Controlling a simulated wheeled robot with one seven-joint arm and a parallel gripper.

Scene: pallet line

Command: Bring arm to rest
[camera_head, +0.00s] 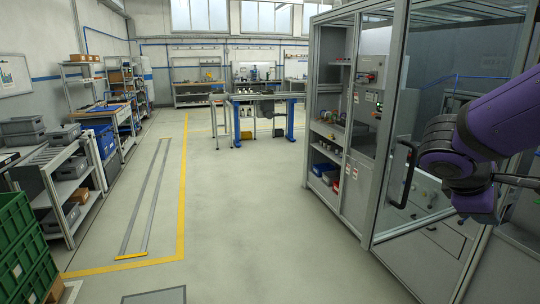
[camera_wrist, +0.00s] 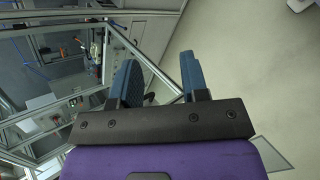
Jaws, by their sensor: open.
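My purple and black arm (camera_head: 480,135) reaches in from the right edge of the head view, in front of the glass-walled machine enclosure. My gripper is out of the head view. In the wrist view my gripper (camera_wrist: 158,80) shows two blue fingers standing apart on a dark bar. Nothing is between the fingers. Behind them are the enclosure's frame and bare floor.
The glazed enclosure (camera_head: 368,120) with a door handle (camera_head: 403,175) stands close at the right. Green crates (camera_head: 25,250) are stacked at the lower left, with shelves (camera_head: 62,185) behind. A workbench (camera_head: 262,97) stands at the back. The middle floor (camera_head: 240,220) is clear.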

